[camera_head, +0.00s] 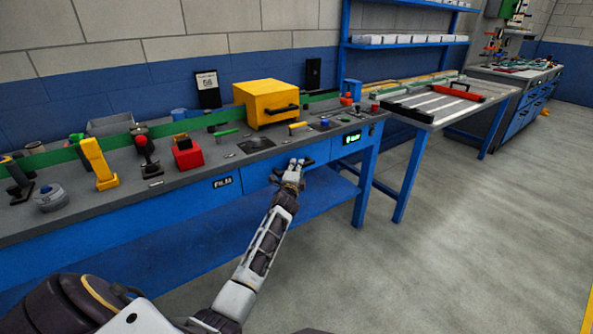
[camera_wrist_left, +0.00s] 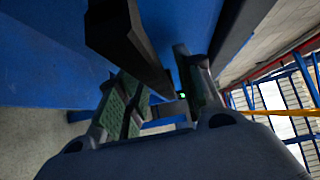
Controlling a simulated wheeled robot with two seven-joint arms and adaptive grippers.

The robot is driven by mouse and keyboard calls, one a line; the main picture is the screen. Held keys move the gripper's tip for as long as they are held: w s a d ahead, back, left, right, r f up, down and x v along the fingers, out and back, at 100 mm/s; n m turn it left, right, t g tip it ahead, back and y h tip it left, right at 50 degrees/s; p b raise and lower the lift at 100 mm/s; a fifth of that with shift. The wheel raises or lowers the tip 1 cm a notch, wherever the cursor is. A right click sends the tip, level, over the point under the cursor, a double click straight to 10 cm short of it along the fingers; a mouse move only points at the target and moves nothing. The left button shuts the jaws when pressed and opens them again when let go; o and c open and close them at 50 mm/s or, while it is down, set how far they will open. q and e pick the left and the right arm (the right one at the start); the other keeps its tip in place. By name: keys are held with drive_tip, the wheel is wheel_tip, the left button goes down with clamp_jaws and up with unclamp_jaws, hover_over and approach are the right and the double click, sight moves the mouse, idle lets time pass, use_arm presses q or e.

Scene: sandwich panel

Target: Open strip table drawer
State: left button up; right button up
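The blue drawer front (camera_head: 256,178) of the strip table (camera_head: 110,213) sits below the worktop, between the FILM label and the green-lit display. It looks flush with the table front. Its dark bar handle shows in the left wrist view (camera_wrist_left: 140,50), and my left gripper partly hides it in the head view. My left gripper (camera_head: 293,166) is at this handle. In the left wrist view the fingers of my left gripper (camera_wrist_left: 163,95) are spread, with the handle bar running between them. I cannot tell whether either finger touches it. My right gripper is not in view.
On the worktop stand a yellow box (camera_head: 262,98) with a dark handle, a red block (camera_head: 186,153) and a yellow lever (camera_head: 97,163). A second table (camera_head: 425,122) with a red-handled frame stands to the right. The grey floor (camera_head: 440,260) at front right is clear.

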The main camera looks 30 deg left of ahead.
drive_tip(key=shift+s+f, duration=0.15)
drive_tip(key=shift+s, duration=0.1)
use_arm(q)
drive_tip(key=c, duration=0.7)
clamp_jaws()
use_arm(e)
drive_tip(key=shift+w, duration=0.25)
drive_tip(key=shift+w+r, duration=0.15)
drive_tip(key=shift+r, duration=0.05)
